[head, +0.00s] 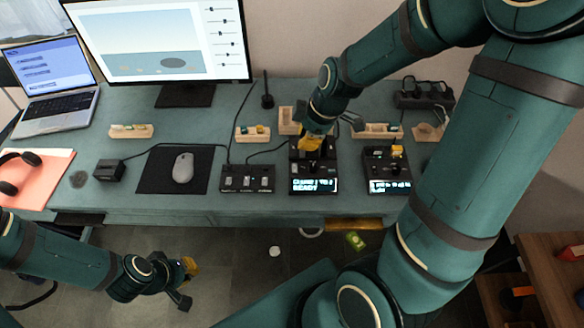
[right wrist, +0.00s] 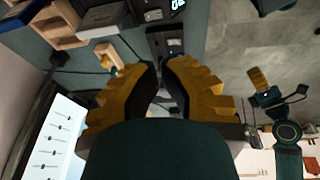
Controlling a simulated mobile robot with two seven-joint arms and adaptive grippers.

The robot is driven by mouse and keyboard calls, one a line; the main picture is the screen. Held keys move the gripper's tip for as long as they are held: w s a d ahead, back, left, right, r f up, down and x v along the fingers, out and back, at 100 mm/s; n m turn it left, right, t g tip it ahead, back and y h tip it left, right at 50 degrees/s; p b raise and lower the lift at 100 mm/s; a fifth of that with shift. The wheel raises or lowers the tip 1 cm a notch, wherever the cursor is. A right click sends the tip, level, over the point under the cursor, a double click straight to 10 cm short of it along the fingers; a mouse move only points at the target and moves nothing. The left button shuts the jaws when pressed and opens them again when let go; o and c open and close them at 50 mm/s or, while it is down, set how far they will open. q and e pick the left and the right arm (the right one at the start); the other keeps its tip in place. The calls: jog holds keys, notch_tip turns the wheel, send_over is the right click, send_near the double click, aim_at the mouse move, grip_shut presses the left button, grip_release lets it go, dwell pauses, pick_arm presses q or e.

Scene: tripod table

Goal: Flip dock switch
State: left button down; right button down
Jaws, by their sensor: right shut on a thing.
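The dock, a dark box with a lit screen reading READY (head: 314,186), stands near the desk's front edge in the head view. My right gripper (head: 311,143) reaches down onto its back part. In the right wrist view the yellow fingers (right wrist: 163,68) are brought together at the tips. They are shut on a small part of the dock, seemingly its switch, which the fingers hide; its position cannot be read. My left gripper (head: 186,284) is open and empty, low in front of the desk; it also shows in the right wrist view (right wrist: 280,92).
A second dark device (head: 388,172) with a lit screen and yellow part stands to the right. A three-switch box (head: 247,179) stands left of the dock, then a mouse (head: 182,167) on a black mat. Wooden trays (head: 252,134) and a power strip (head: 424,95) sit behind.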

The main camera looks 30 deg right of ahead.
aim_at(291, 169)
jog(key=b+x, duration=0.1)
jog(key=x, duration=0.3)
jog(key=b+x, duration=0.1)
jog(key=x, duration=0.3)
jog(key=d+b+x, duration=0.1)
jog(key=b+x, duration=0.1)
jog(key=x, duration=0.3)
jog(key=shift+s+f, duration=0.1)
jog(key=shift+f, duration=0.05)
jog(key=shift+d+f, duration=0.15)
jog(key=shift+f, duration=0.25)
